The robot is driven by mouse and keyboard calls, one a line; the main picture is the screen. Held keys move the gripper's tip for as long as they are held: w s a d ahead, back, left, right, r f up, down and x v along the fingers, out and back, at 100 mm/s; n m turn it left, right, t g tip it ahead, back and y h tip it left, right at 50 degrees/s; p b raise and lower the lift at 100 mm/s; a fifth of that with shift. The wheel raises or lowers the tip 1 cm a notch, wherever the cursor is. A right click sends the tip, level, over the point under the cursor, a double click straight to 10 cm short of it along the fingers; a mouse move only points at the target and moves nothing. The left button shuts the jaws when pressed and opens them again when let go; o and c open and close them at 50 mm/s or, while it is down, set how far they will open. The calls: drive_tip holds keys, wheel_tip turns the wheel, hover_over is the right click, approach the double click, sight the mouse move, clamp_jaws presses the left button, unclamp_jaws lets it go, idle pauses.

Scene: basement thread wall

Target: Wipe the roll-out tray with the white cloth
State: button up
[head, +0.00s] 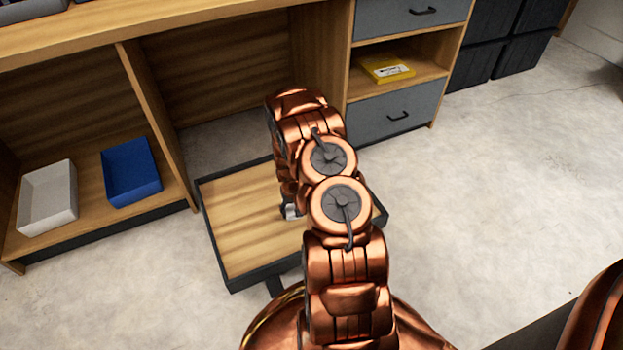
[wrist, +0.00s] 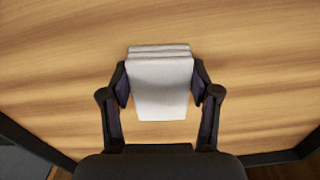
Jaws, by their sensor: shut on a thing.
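The roll-out tray (head: 238,222) is a low wooden surface with a dark raised rim, standing out from under the workbench in the head view. Its wood fills most of the wrist view (wrist: 60,70). The white cloth (wrist: 160,88) is a folded pad between the two dark fingers of my gripper (wrist: 160,85). My gripper is shut on it, over the tray. I cannot tell for sure whether the cloth touches the wood. In the head view my arm hides the gripper and the tray's right part; only a small pale bit shows beside the arm.
A white bin (head: 48,198) and a blue bin (head: 131,172) sit on the low shelf at left. A yellow box (head: 386,68) lies in the open shelf between grey drawers (head: 395,115). Black crates (head: 515,50) stand at the upper right. The concrete floor at right is clear.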

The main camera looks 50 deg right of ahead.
drive_tip(key=shift+a+r, duration=0.1)
drive_tip(key=shift+a, duration=0.4)
drive_tip(key=shift+w+r+p, duration=0.1)
drive_tip(key=shift+r+p, duration=0.15)
drive_tip(key=shift+p, duration=0.05)
drive_tip(key=shift+r+p, duration=1.3)
drive_tip(key=shift+r, duration=2.35)
